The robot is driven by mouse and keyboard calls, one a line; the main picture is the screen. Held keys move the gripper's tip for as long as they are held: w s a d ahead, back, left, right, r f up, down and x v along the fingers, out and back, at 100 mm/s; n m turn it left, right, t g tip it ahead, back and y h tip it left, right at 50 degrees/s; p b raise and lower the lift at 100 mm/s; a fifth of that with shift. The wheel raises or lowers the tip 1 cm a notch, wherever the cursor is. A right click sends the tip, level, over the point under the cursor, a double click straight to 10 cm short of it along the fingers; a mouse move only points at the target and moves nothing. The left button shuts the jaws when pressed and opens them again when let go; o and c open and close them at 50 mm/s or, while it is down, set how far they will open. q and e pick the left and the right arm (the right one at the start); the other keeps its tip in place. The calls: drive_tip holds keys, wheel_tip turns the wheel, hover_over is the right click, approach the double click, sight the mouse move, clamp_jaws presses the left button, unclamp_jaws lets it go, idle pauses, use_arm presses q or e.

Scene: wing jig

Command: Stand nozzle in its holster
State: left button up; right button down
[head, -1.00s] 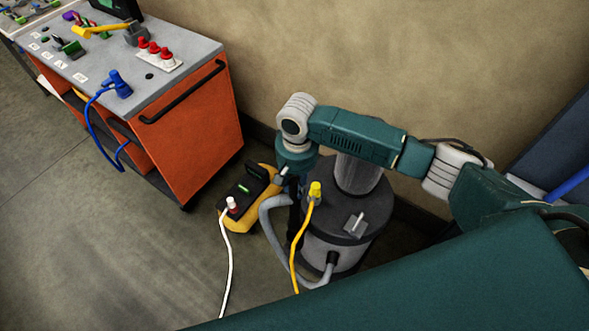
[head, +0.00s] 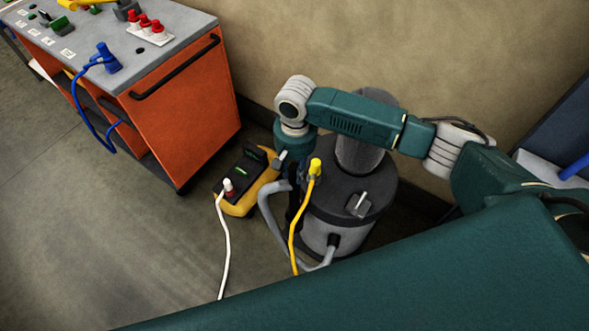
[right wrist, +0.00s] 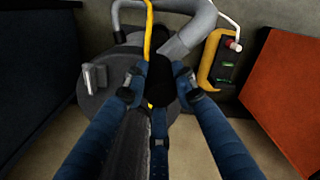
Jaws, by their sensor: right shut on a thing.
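My right gripper (head: 294,172) points down at the near left side of a grey and black vacuum canister (head: 326,228). In the head view the gripper and arm hide most of the nozzle; a dark part (head: 293,203) shows below, beside the canister. A grey hose (head: 267,213) loops from there to the canister's front. I cannot make out the holster for certain. My left gripper is not in view.
A yellow cable (head: 293,232) with a yellow plug passes close by the gripper. A yellow and black meter box (head: 238,207) with a white cable stands on the floor just left. An orange cart (head: 195,115) is farther left. A wall is behind the canister.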

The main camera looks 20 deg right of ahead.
idle(0.3)
drive_tip(key=shift+f, duration=0.4)
drive_tip(key=shift+f+p, duration=0.2)
drive_tip(key=shift+p, duration=0.15)
drive_tip(key=shift+f, duration=0.4)
